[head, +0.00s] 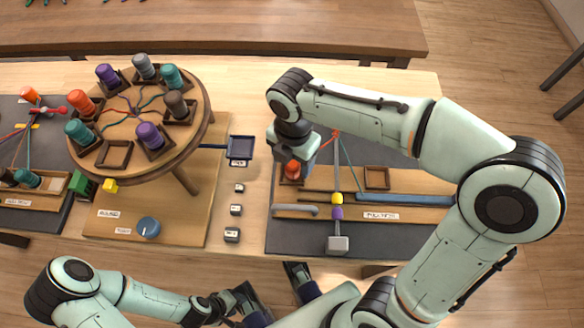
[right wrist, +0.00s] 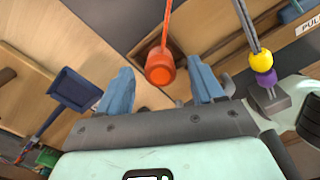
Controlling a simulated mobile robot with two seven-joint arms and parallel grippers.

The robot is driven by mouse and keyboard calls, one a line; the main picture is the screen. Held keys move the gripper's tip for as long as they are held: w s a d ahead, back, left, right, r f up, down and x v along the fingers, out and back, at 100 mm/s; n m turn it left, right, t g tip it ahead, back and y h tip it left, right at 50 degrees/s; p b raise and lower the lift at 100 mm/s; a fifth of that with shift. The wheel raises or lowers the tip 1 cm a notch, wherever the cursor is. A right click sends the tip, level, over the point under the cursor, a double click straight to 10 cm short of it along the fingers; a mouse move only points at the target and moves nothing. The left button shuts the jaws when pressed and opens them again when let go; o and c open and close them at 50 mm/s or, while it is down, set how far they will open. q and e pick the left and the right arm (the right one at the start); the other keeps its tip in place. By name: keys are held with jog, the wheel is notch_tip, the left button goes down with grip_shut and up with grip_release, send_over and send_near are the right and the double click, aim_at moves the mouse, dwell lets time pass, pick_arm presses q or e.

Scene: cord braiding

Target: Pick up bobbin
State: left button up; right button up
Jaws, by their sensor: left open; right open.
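My left gripper (head: 248,302) is open and empty, low in the head view in front of the table.
A round wooden stand (head: 127,122) carries several coloured bobbins in holders and one empty holder (head: 115,154). A blue tray (head: 241,148) lies beside it. Another holder (head: 377,177), yellow and purple beads (head: 337,199) and a grey weight (head: 338,244) are near the right gripper.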

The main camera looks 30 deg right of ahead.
notch_tip(320, 180, down, 2)
jog(key=shift+f, duration=0.15)
jog(key=c, duration=1.2)
